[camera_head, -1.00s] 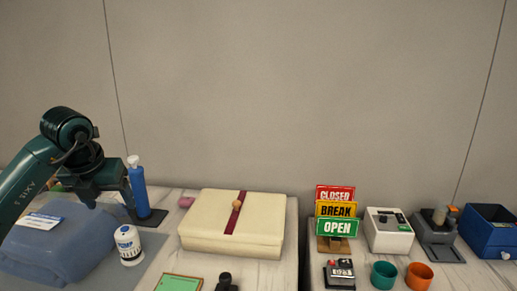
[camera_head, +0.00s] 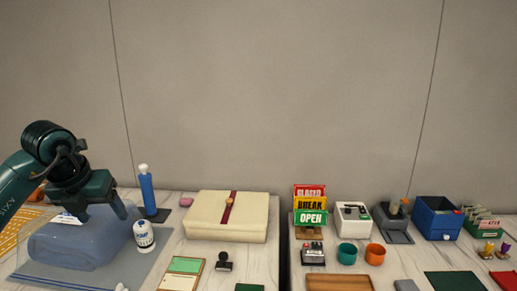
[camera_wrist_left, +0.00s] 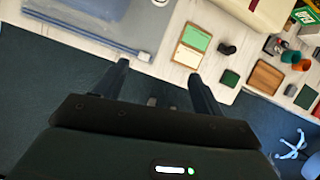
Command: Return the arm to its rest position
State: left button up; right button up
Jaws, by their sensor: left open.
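My left gripper (camera_head: 101,209) is in the left of the head view, above the blue folded bundle (camera_head: 72,244) on a grey-blue mat. In the left wrist view its two fingers (camera_wrist_left: 155,85) are spread apart with nothing between them. Below them are the front edge of the table and dark floor. A white bottle with a blue label (camera_head: 144,237) stands just right of the gripper, apart from it. My right gripper is in neither view.
A blue bottle (camera_head: 147,189) stands behind the bundle. A cream box (camera_head: 205,216) sits mid-table. Signs (camera_head: 310,204), a green cup (camera_head: 347,253), an orange cup (camera_head: 375,254) and a blue bin (camera_head: 437,217) are to the right. A green-and-white board (camera_head: 181,274) lies in front.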

pick_arm(q)
jog(key=s+d+f+m+g+h, duration=0.1)
jog(key=d+f+m+h, duration=0.1)
jog(key=d+f+h, duration=0.35)
jog(key=d+f+m+g+h, duration=0.1)
jog(key=d+f+h, duration=0.15)
jog(key=d, duration=0.65)
jog(key=s+d+n+t+h+p, duration=0.1)
jog(key=s+d+n+t+h, duration=0.1)
jog(key=s+d+n+h, duration=0.25)
jog(key=s+d+n+t+h, duration=0.1)
jog(key=s+d+h, duration=0.2)
jog(key=d+h, duration=0.4)
jog(key=s+a+f+n+t+y, duration=0.1)
jog(key=a+f+n+t+y, duration=0.35)
jog(key=n, duration=0.65)
jog(key=s+a+f+n+t+y, duration=0.2)
jog(key=f+n+t+y, duration=0.5)
jog(key=n, duration=0.5)
jog(key=s+a+f+n+g+y+p, duration=0.1)
jog(key=s+f+n+g+y, duration=0.3)
jog(key=s+f, duration=0.7)
jog(key=shift+s+f+n+g+y, duration=0.15)
jog(key=shift+f+n+g+y, duration=0.15)
jog(key=shift+f+n+g, duration=0.65)
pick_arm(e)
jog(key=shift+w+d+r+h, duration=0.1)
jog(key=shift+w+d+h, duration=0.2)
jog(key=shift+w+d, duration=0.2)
